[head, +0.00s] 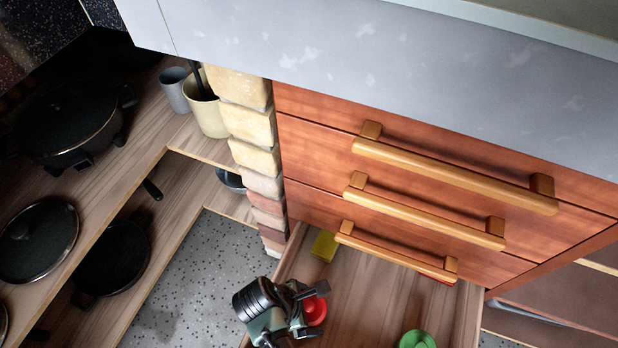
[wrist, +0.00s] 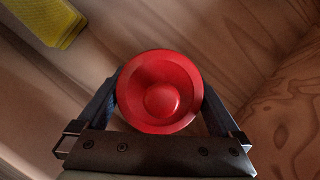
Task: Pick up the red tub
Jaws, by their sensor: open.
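The red tub (head: 315,311) is in the open wooden drawer, partly hidden by my gripper (head: 308,293) in the head view. In the wrist view the tub (wrist: 160,92) is round, with a wide rim and a raised round middle. My gripper (wrist: 158,82) is open, with one dark finger on each side of the tub. The fingers look very close to the rim; I cannot tell whether they touch it.
The drawer (head: 365,295) also holds a yellow block (head: 324,246), a green round thing (head: 416,340) and a red bit under the lowest handle (head: 395,252). Closed drawers overhang its back. A brick column (head: 250,125) and shelves with pans (head: 65,120) stand left.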

